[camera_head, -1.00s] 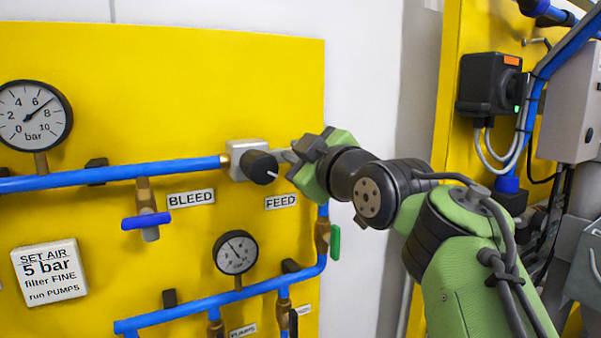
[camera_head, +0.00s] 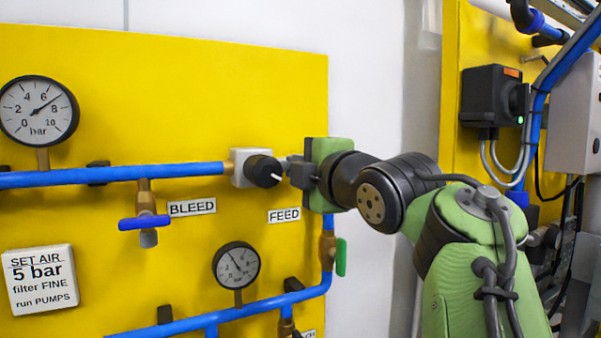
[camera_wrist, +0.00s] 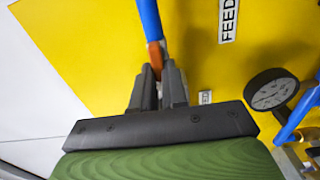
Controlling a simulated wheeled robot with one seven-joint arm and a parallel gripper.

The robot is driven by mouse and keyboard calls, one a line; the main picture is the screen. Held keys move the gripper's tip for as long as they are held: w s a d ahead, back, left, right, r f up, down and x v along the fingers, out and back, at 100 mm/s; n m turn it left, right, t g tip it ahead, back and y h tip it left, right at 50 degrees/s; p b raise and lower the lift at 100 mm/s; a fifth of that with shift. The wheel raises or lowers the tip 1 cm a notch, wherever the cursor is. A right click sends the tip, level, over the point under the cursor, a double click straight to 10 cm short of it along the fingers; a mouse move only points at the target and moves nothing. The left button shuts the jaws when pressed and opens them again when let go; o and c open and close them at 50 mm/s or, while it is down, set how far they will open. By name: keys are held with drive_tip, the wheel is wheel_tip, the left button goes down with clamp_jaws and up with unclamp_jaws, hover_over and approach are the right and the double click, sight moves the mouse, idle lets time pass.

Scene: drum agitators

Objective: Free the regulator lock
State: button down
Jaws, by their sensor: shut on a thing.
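The regulator is a pale grey block (camera_head: 241,167) on the blue pipe in the head view. Its round black knob (camera_head: 264,171) with a white pointer mark faces out. My gripper (camera_head: 288,170) is at the right side of the regulator, close beside the knob, its dark fingers pointing left. The fingers are shut on a small part there, taken to be the regulator lock, which they mostly hide. In the wrist view my fingers (camera_wrist: 158,85) are close together with only a thin gap between them. The regulator's block and knob cannot be made out in the wrist view.
The yellow panel (camera_head: 120,110) carries a large gauge (camera_head: 38,110), a smaller gauge (camera_head: 236,266), a blue bleed valve handle (camera_head: 145,222) and a green valve handle (camera_head: 340,257) below my gripper. A black switch box (camera_head: 490,97) is at right.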

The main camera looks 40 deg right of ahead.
drive_tip(key=shift+f+n, duration=0.15)
drive_tip(key=shift+n, duration=0.25)
drive_tip(key=c, duration=1.2)
unclamp_jaws()
drive_tip(key=shift+o, duration=0.2)
drive_tip(key=v, duration=1.5)
drive_tip(key=shift+s+a+b, duration=0.2)
drive_tip(key=shift+s+b, duration=0.15)
